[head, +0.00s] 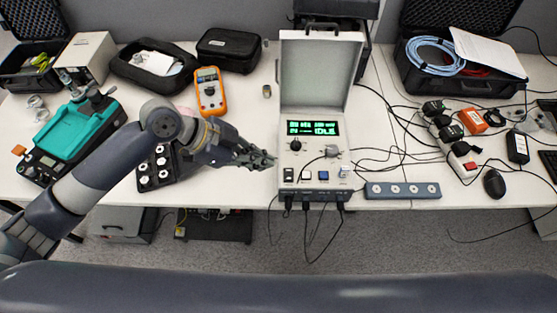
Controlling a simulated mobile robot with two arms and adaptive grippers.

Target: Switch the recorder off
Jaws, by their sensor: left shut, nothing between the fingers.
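The recorder (316,170) is a white case with its lid (308,70) raised, standing near the table's front edge. Its display (313,128) is lit green and its lower line reads "IDLE". On its panel are a black knob (296,145), a black switch (289,175) at the lower left, a white button, a blue button (323,175) and a light toggle at the right. My left gripper (271,161) is shut and empty, its tips close to the recorder's left side; I cannot tell if they touch. My right gripper is not in view.
A yellow multimeter (209,90) and a black tray of fittings (157,170) lie left of the recorder. A grey strip (402,190) and tangled cables are at its right. Cables hang from its front over the table edge. A black mouse (494,183) lies farther right.

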